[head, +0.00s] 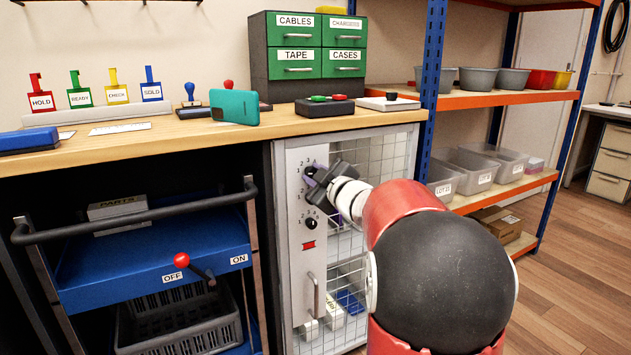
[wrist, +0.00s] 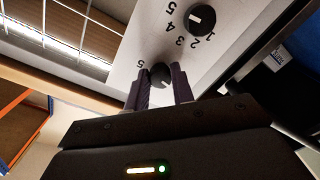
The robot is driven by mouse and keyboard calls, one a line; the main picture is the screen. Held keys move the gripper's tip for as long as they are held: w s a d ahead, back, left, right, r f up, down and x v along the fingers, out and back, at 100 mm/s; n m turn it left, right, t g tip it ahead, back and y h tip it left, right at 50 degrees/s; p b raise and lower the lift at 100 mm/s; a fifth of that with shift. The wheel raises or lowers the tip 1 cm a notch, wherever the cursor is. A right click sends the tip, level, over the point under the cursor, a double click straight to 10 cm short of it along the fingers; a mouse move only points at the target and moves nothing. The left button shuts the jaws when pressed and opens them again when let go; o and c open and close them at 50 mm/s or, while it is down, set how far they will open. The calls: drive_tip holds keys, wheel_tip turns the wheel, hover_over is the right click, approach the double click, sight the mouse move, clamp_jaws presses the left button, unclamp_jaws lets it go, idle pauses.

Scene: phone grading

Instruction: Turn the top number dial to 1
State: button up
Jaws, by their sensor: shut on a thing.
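The top number dial is a black knob on the white panel of the wire cabinet, with numbers around it. It shows in the head view (head: 311,171) and between my fingers in the wrist view (wrist: 160,74). My gripper (head: 314,177) is shut on this dial, one finger on each side; its fingers also show in the wrist view (wrist: 160,90). A 5 is visible beside the dial in the wrist view; fingers hide most other numbers. I cannot tell which number it points to.
A blue cart (head: 150,260) with a red-knobbed lever stands left. The wooden worktop (head: 240,129) is above, and an orange shelf (head: 500,99) is at right.

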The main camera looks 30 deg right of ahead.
idle(0.3)
drive_tip(key=o, duration=1)
drive_tip(key=s, duration=0.7)
drive_tip(key=shift+s+d, duration=0.2)
drive_tip(key=shift+s, duration=0.2)
